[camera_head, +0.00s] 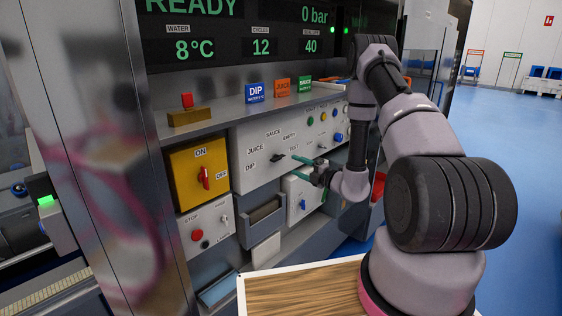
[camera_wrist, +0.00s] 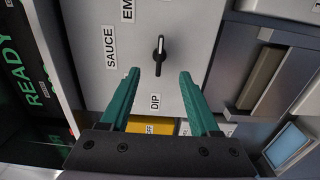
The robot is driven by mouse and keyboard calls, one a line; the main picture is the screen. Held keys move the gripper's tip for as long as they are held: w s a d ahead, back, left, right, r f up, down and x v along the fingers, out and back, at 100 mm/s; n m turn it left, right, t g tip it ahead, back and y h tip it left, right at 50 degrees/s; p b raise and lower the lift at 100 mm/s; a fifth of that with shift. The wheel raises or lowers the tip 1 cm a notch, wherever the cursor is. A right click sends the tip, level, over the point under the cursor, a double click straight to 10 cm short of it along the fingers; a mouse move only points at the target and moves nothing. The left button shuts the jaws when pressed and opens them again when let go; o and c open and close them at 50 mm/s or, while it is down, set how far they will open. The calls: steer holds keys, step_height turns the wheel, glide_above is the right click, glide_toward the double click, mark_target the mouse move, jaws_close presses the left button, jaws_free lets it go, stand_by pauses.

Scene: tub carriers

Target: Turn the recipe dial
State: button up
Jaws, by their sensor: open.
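The recipe dial (camera_head: 277,157) is a small black pointer knob on a light panel, with the labels JUICE, SAUCE, EMPTY, TEST and DIP around it. In the wrist view the dial (camera_wrist: 160,48) stands upright in the picture, its white mark toward the top end, away from the DIP label (camera_wrist: 155,102). My gripper (camera_head: 294,167) has green fingers and is open and empty, just right of the dial. In the wrist view the fingertips (camera_wrist: 160,74) are spread either side of the dial's line, with the dial beyond them. No contact shows. One label is partly hidden by a finger.
A yellow ON/OFF switch box (camera_head: 200,173) and a STOP panel (camera_head: 208,228) are left of the dial panel. An open grey bin (camera_head: 265,215) sits below it. Coloured signs (camera_head: 255,93) stand on the ledge above. A wood-topped surface (camera_head: 300,290) lies in front.

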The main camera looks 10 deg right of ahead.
mark_target(280, 159)
steer(key=x, duration=0.8)
steer(key=shift+w+a, duration=0.1)
steer(key=shift+a, duration=0.05)
jaws_close()
